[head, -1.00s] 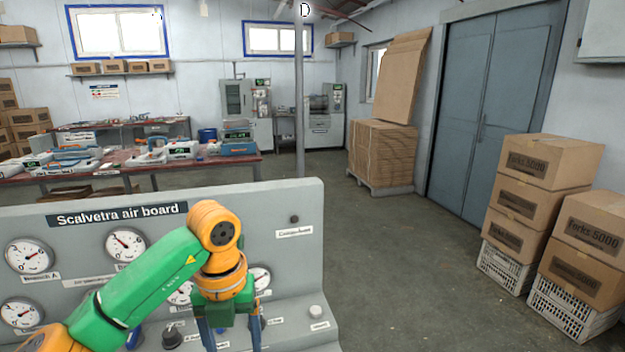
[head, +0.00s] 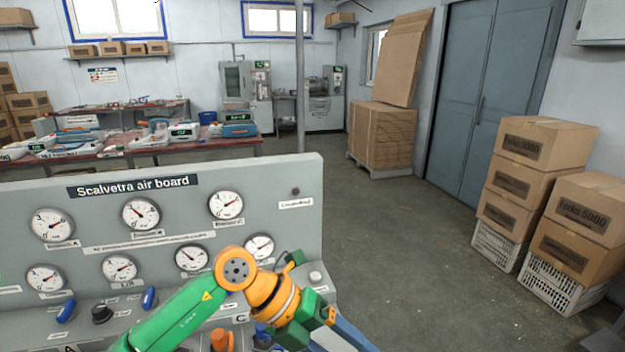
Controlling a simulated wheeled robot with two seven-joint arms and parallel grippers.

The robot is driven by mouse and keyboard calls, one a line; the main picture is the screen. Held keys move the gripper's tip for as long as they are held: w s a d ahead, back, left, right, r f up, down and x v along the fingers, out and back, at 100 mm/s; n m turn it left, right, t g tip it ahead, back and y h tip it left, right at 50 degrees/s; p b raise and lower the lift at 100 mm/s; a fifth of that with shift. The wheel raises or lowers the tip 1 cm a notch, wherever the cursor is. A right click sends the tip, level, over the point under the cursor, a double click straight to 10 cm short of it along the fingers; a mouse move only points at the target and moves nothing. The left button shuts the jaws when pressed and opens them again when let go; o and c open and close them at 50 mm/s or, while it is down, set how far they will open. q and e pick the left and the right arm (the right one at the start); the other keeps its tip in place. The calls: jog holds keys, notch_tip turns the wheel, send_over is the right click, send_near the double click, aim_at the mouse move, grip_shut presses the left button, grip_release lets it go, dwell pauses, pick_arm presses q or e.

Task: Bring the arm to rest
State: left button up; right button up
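My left arm's green and orange links rise from the bottom edge in front of the grey air board (head: 60,190). My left gripper (head: 338,338) is at the bottom, by the board's lower right corner, pointing down and right. One blue finger shows clearly; the fingertips are cut off by the picture's edge, so I cannot tell how far apart they are. I see nothing held in the part that shows. My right gripper is not in view.
The board carries several gauges, blue levers (head: 149,298), a black knob (head: 102,312) and an orange knob (head: 222,341), partly behind my arm. Stacked boxes (head: 540,142) on crates stand at right. A work table (head: 190,150) stands behind the board. The floor (head: 400,235) right of the board is clear.

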pick_arm(q)
jog(key=s+d+r+h, duration=0.3)
jog(key=d+r+h, duration=0.4)
jog(key=h, duration=0.1)
jog(key=w+a+r+n+t+h, duration=0.2)
jog(key=w+a+r+n+t, duration=0.55)
jog(key=n+t, duration=0.8)
jog(key=w+a+f+n+t+y, duration=0.2)
jog(key=a+f+n+y, duration=1.5)
jog(key=f+n+y, duration=0.15)
jog(key=s+a+f+n+g, duration=0.1)
jog(key=s+a+f+g, duration=0.1)
jog(key=s+f+g, duration=0.6)
jog(key=s+a+f+n+g, duration=0.15)
jog(key=s+f+g, duration=0.25)
jog(key=s+f, duration=0.7)
jog(key=s+f+g+b, duration=0.1)
jog(key=s+f+b, duration=0.15)
jog(key=f, duration=0.85)
jog(key=s+f+g+b, duration=0.1)
jog(key=s+f+b, duration=0.15)
jog(key=f, duration=0.75)
jog(key=s+a+f+g+b, duration=0.1)
jog(key=s+a+f+b, duration=0.1)
jog(key=s+f, duration=1)
jog(key=shift+s+a+m+y+b, duration=0.2)
jog(key=shift+a+m+y+b, duration=0.1)
jog(key=shift+a+m+y, duration=0.05)
